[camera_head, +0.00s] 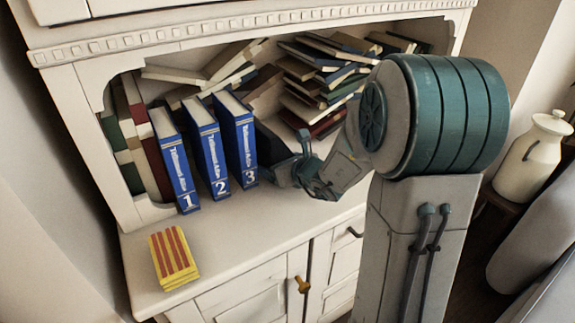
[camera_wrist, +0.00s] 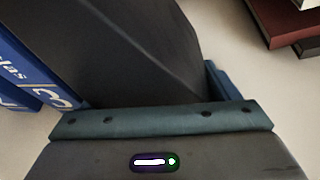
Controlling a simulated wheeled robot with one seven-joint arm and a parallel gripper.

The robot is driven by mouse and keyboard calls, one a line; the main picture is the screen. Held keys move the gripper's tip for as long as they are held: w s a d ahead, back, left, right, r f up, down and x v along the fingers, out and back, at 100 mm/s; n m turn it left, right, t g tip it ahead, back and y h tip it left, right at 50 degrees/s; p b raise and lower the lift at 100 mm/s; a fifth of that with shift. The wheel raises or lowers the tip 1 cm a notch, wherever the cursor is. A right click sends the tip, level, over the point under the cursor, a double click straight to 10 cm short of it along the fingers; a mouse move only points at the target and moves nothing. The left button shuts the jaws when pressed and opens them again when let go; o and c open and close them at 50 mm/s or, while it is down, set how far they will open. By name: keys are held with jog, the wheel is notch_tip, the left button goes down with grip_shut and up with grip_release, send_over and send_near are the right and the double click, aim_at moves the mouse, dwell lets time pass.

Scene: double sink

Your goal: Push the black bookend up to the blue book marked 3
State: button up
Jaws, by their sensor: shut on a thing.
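The blue book marked 3 (camera_head: 236,138) stands upright on the cabinet shelf, the rightmost of three blue books. The black bookend (camera_head: 269,146) stands just right of it, partly hidden by my gripper. In the wrist view the bookend (camera_wrist: 135,50) fills the upper middle as a tall dark plate. Book 3 (camera_wrist: 40,68) shows at the left there, right beside the bookend; I cannot tell whether they touch. My gripper (camera_head: 284,174) comes in from the right, low over the shelf, and is shut on the bookend.
Blue books marked 1 (camera_head: 174,160) and 2 (camera_head: 207,150) stand left of book 3. Loose books (camera_head: 318,80) are piled at the back right. A yellow-and-red striped block (camera_head: 173,258) lies on the front ledge. The cabinet's top edge overhangs the shelf.

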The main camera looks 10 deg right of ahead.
jog(key=shift+s+a+b, duration=0.2)
jog(key=shift+a+b, duration=0.05)
jog(key=shift+a, duration=0.3)
jog(key=shift+s+a+b, duration=0.15)
jog(key=shift+a+b, duration=0.05)
jog(key=shift+a, duration=0.35)
jog(key=o, duration=1.5)
jog(key=shift+r, duration=0.1)
jog(key=p+v, duration=0.1)
jog(key=v, duration=1)
jog(key=shift+s+d, duration=0.15)
jog(key=shift+s, duration=0.05)
jog(key=shift+b+v, duration=0.75)
jog(key=shift+v, duration=0.4)
